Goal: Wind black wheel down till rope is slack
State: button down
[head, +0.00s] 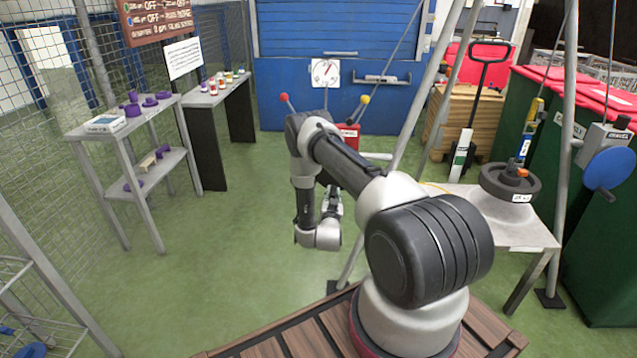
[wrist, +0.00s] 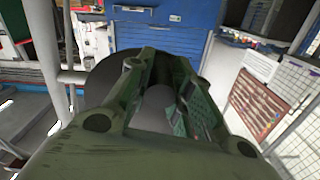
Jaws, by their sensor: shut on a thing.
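In the wrist view, my gripper (wrist: 160,92) is shut on a grey rounded piece (wrist: 157,103), which looks like a grip on the black wheel. A dark disc, apparently the black wheel (wrist: 98,72), shows behind and left of the fingers; much of it is covered by them. In the head view, my gripper (head: 333,203) is low in front of my forearm, beside a slanting grey pole. The black wheel is not clearly visible there, apparently hidden by my arm. I cannot tell which line is its rope, or whether it is taut.
A stand with a dark round weight (head: 513,184) is at right, near a blue wheel (head: 610,168) on a grey box. A red box (head: 349,131) is behind my arm. Shelves (head: 122,135) stand at left. The green floor (head: 225,245) between is clear.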

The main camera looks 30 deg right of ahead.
jog(key=shift+s+d+f, duration=0.1)
jog(key=shift+s+f, duration=0.05)
jog(key=shift+s, duration=0.05)
jog(key=shift+s+d+n, duration=0.45)
jog(key=shift+d+n, duration=0.3)
jog(key=shift+n, duration=0.45)
jog(key=shift+s+d+n, duration=0.55)
jog(key=shift+d+n, duration=0.2)
jog(key=shift+n, duration=0.45)
jog(key=shift+s+d+r+n, duration=0.25)
jog(key=shift+d+n, duration=0.1)
jog(key=shift+n, duration=0.25)
jog(key=shift+s+d+r+n, duration=0.2)
jog(key=shift+d+n, duration=0.15)
jog(key=shift+n, duration=0.25)
